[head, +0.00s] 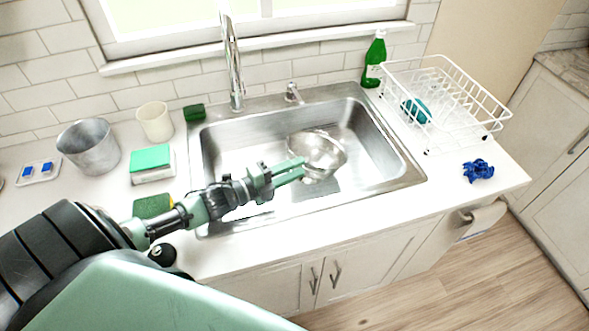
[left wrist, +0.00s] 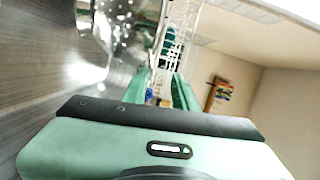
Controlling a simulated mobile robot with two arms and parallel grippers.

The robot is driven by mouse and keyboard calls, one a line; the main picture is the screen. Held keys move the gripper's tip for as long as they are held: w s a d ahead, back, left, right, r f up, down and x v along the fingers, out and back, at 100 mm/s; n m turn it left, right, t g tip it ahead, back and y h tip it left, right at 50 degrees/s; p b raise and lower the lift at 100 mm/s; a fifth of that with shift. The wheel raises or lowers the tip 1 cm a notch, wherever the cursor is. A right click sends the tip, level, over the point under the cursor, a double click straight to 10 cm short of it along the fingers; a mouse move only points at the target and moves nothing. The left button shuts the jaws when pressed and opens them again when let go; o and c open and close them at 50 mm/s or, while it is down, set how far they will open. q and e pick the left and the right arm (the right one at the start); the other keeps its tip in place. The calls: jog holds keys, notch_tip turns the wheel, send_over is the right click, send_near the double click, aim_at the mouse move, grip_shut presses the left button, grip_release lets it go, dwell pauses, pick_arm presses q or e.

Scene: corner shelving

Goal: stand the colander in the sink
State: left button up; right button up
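The colander (head: 322,150), a shiny metal bowl, is inside the steel sink (head: 411,172), right of the basin's middle. In the left wrist view the colander (left wrist: 125,28) appears at the upper left, outside the fingers. The fingers (left wrist: 163,88) are apart with a gap between them, and nothing is held. My right gripper is not seen.
The faucet (head: 233,65) rises behind the sink. A metal pot (head: 88,147), a cup (head: 155,122) and sponges (head: 152,206) occupy the left counter.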

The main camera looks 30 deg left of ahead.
pick_arm(q)
jog(key=b+v, duration=0.1)
jog(key=v, duration=0.6)
jog(key=shift+s, duration=0.25)
